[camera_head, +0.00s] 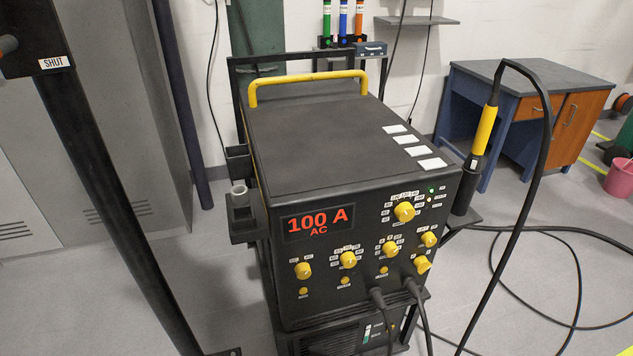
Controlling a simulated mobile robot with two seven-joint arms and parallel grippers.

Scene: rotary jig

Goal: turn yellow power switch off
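A black welding machine (330,125) stands in the middle of the view with its front panel facing me. Several yellow knobs sit on the panel: a top one (404,212), a middle one (390,249), a left-centre one (348,260), a far-left one (303,270), and two at the right edge, upper (429,239) and lower (424,264). The small labels are too fine to read, so I cannot tell which is the power switch. Neither of my grippers shows.
Cables plug in low on the panel. A yellow-handled torch (484,130) stands at the machine's right, its cable looping over the floor. A dark post with a "SHUT" label (56,62) rises at the left. A desk (535,85) stands at the back right.

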